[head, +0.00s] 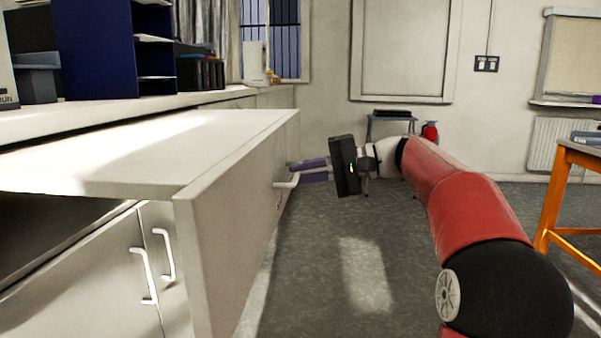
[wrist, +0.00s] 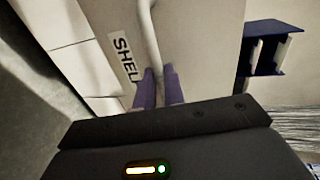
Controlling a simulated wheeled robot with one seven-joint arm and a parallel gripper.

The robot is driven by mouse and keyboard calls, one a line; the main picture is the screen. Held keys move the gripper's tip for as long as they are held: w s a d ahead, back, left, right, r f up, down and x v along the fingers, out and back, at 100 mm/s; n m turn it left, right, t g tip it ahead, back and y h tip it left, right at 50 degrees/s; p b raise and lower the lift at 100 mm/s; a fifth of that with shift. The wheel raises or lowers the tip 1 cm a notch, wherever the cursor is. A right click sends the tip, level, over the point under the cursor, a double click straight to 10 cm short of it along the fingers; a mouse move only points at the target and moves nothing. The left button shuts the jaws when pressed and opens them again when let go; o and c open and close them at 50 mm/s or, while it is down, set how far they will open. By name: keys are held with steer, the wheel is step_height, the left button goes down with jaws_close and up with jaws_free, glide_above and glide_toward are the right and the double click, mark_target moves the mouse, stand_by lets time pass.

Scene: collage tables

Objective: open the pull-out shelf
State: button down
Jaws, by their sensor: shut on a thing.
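The pull-out shelf (head: 235,215) is a pale panel with a flat top, standing well out from the cabinet at the left in the head view. Its front face fills the upper middle of the wrist view (wrist: 195,45), with a label reading "SHEL", the rest hidden. A white bar handle (head: 287,183) is on that face; it also shows in the wrist view (wrist: 149,35). My gripper (head: 300,173) is shut on the handle, its purple fingers around the bar, also seen in the wrist view (wrist: 160,85).
Cabinet doors with white handles (head: 147,275) are below the shelf. A blue organiser (head: 100,50) stands on the counter (head: 60,122). An orange-legged table (head: 557,195) is at the right. Grey floor (head: 365,270) lies clear between.

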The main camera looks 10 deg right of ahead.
steer(key=c, duration=1.5)
jaws_free()
steer(key=shift+d, duration=0.1)
steer(key=p+v, duration=0.1)
steer(key=v, duration=0.6)
steer(key=shift+d, duration=0.3)
